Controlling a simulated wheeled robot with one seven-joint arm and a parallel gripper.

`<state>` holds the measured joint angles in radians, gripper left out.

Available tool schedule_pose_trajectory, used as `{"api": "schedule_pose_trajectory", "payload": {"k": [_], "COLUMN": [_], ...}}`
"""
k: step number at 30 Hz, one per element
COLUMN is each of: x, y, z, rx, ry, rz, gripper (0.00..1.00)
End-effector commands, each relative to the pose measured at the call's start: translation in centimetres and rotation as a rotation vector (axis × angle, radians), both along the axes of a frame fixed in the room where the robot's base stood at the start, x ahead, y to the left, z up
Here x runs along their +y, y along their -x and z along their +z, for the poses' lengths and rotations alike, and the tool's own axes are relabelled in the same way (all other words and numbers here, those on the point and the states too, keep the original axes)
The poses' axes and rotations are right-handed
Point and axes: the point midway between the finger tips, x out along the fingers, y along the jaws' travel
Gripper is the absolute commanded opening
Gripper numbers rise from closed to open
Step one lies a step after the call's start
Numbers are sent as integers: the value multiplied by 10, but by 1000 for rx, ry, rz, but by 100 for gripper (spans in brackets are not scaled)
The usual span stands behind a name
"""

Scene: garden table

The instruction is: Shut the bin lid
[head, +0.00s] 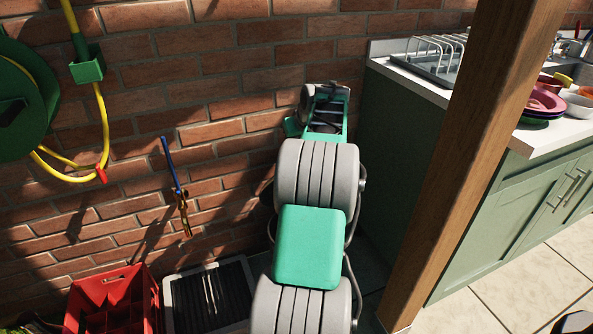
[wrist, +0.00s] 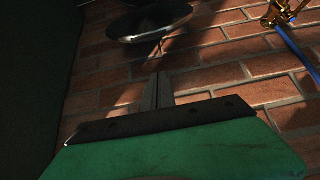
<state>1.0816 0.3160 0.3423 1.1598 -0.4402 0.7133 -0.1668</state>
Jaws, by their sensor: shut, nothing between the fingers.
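In the wrist view a round dark metal disc with a bright rim, which looks like the bin lid (wrist: 150,24), shows at the top in front of the brick wall. A dark shape sits just beyond it at the picture edge; I cannot tell how far open the lid stands. My gripper (wrist: 158,78) is shut and empty, its narrow fingers together below the disc in the picture, seemingly apart from it. In the head view my arm covers the middle and I cannot make out the bin; it is probably hidden behind the arm.
A brick wall stands close behind. A brass tap (head: 182,208) with a blue hose (head: 171,165) is on it. A red crate (head: 88,281) and a dark ridged tray (head: 185,325) lie lower left. A green cabinet (head: 405,140) and wooden post (head: 468,150) hem in the right.

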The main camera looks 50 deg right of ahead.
Motion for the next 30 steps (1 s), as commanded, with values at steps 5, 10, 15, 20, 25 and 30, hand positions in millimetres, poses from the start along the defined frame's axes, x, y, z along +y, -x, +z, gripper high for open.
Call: {"api": "schedule_pose_trajectory", "payload": {"k": [5,10,15,20,25,30], "x": [-19,-26,-37,-45,-40,-30], "y": [6,-6,-24,-38,-29,-13], "z": [-7,-29,-55,-76,-87,-93], "rx": [-9,-8,-8,-8,-9,-8], "ry": [11,9,10,10,12,11], "rz": [-14,-15,-16,-16,-18,-18], "gripper": [0,0,0,0,0,0]}}
